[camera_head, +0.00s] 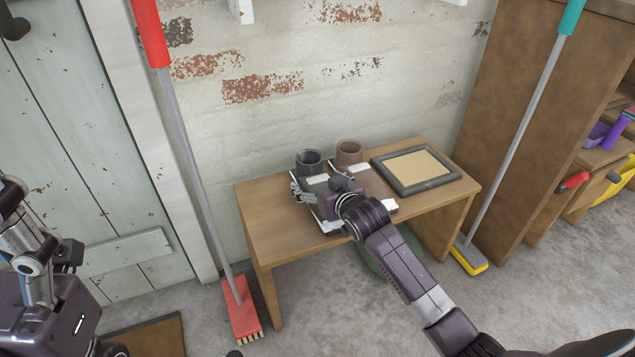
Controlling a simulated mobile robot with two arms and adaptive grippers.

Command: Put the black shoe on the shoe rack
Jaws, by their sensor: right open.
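I cannot make out a black shoe or a shoe rack in the head view. My right gripper (303,192) is open over the left-middle part of a small wooden table (270,232). Its arm comes in from the lower right and hides part of the tabletop. Pale flat pieces show around and under the gripper, and I cannot tell what they are. Parts of my left arm show at the left edge, but its fingers are not clear.
A dark mug (309,164), a brown mug (348,152) and a framed board (418,170) sit on the table. A red broom (190,165) leans left of it, and a yellow-footed broom (512,145) leans right, by a wooden cabinet (480,120). A brown mat (150,338) lies lower left.

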